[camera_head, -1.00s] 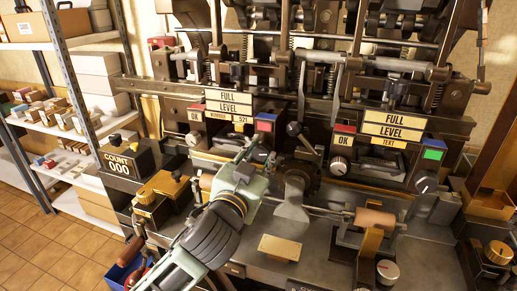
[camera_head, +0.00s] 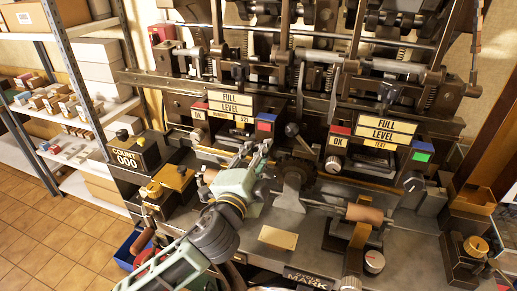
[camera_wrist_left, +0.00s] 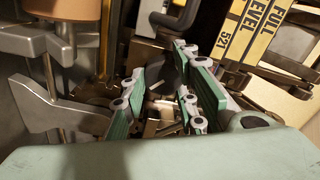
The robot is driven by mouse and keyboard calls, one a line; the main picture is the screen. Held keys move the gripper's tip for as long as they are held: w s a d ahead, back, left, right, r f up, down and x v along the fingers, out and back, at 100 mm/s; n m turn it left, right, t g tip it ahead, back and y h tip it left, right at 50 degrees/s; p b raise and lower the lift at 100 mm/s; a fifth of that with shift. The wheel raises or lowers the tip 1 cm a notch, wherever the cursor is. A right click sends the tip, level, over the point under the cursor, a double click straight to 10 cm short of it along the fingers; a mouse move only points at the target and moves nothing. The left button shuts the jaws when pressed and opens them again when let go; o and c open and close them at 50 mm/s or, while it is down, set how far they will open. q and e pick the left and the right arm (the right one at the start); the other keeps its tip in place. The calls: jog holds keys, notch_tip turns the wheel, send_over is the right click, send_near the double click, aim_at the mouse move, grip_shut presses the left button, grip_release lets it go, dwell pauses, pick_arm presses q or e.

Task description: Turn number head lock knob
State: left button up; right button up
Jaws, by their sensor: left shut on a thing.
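The number head (camera_head: 231,130) is the left block of the press, under a yellow "FULL LEVEL" plate marked 521. My left gripper (camera_head: 264,150) reaches up to the right end of its front. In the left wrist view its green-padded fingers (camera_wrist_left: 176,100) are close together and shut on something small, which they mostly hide. By its place this looks to be the lock knob, but its pointer and angle cannot be read. A similar dark knob (camera_head: 413,181) shows on the text head (camera_head: 372,160) at the right. My right gripper is not in view.
A black lever (camera_head: 293,130) and a grey bracket (camera_head: 290,193) stand just right of my left gripper. A roller (camera_head: 364,213) and a brass plate (camera_head: 278,238) are on the bench in front. A COUNT box (camera_head: 134,155) stands to the left.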

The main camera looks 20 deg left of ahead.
pick_arm(q)
jog(key=m+p, duration=0.2)
jog(key=m, duration=0.1)
jog(key=m+p, duration=0.2)
jog(key=m, duration=0.2)
jog(key=f+m+p, duration=0.1)
jog(key=m+p, duration=0.1)
jog(key=m, duration=0.1)
jog(key=shift+a+p, duration=0.2)
jog(key=shift+p, duration=0.15)
jog(key=shift+m, duration=0.4)
jog(key=o, duration=0.8)
jog(key=shift+o, duration=1)
jog(key=shift+a, duration=0.15)
jog(key=shift+r, duration=0.2)
jog(key=s, duration=1.2)
jog(key=shift+a, duration=0.15)
